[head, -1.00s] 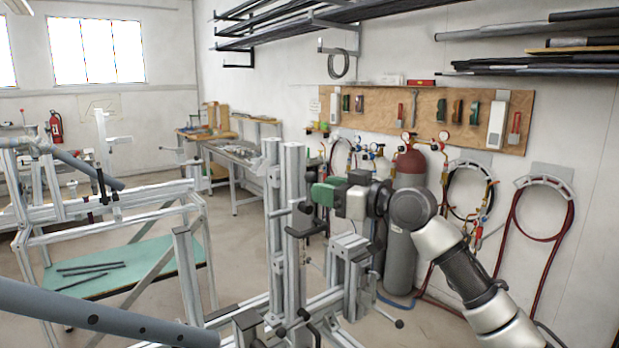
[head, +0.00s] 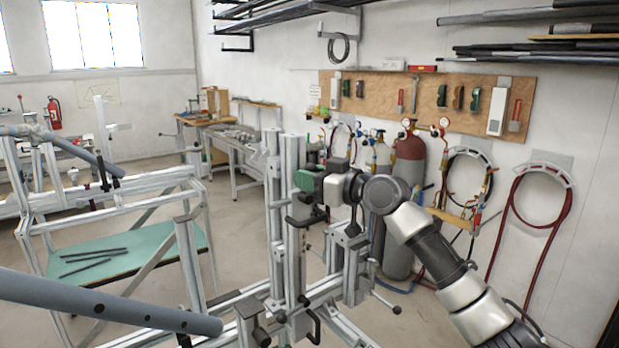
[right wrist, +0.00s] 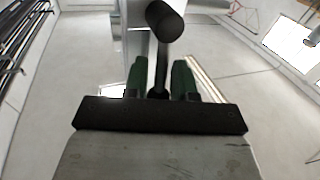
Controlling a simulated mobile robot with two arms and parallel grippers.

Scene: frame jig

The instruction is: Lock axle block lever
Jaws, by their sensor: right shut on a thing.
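The frame jig's aluminium upright (head: 293,262) stands near the middle of the head view. My right gripper (head: 304,182) reaches it from the right, with its green fingers at the post. In the right wrist view, the green fingers of my right gripper (right wrist: 161,78) are shut around a thin dark lever (right wrist: 161,62) that has a round black knob (right wrist: 166,20) at its end. The axle block cannot be told apart clearly behind the gripper. My left gripper is not in view.
A grey-blue tube (head: 110,307) crosses the lower left. Lower clamp handles (head: 313,325) stick out at the jig's base. A second frame stand with a green shelf (head: 135,262) stands at left. Gas cylinders (head: 409,157) stand behind my right arm.

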